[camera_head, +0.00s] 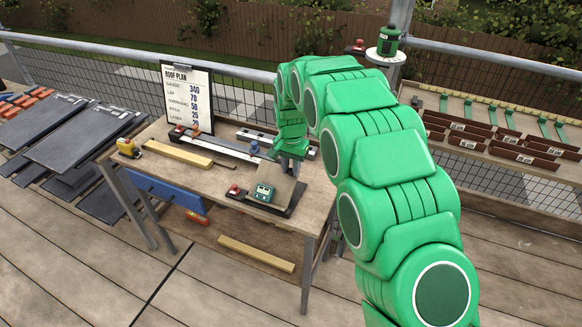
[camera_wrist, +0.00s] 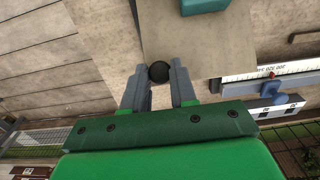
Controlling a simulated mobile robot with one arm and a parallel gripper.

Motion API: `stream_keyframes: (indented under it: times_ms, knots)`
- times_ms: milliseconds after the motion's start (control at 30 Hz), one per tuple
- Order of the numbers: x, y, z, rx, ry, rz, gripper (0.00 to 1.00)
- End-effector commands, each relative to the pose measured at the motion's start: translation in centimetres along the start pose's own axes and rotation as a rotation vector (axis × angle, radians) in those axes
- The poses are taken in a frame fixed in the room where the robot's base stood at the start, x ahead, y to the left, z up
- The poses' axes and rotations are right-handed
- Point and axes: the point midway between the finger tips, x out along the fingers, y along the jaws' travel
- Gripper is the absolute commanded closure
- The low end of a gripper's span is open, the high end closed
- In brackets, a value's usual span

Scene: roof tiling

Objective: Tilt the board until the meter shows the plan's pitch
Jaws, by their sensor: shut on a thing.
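The board (camera_head: 284,188) is a light wooden panel on a dark base on the workbench, and it looks tilted. A green meter (camera_head: 264,193) sits on its lower part; its reading is too small to make out. My gripper (camera_head: 291,163) is at the board's raised end. In the wrist view, my gripper (camera_wrist: 159,82) is shut on a round black knob (camera_wrist: 158,71) at the edge of the board (camera_wrist: 215,50), with the teal meter (camera_wrist: 205,5) beyond. The roof plan (camera_head: 188,100) stands on a clipboard; its pitch line seems to read 25.
The workbench (camera_head: 170,165) also holds a yellow tape measure (camera_head: 127,147), a wooden batten (camera_head: 178,153) and a long rail gauge (camera_head: 220,147). Dark slates (camera_head: 78,140) lie at left. Brown tiles (camera_head: 510,155) sit on the roof frame at right. The decking in front is clear.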

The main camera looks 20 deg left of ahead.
Motion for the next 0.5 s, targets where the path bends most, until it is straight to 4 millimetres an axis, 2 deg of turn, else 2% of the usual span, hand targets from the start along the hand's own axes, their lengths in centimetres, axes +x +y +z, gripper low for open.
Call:
stream_keyframes:
  times_ms: [500]
  knots:
    - [1.2,0.0,-1.7,0.003,-0.132,-0.002,1.00]
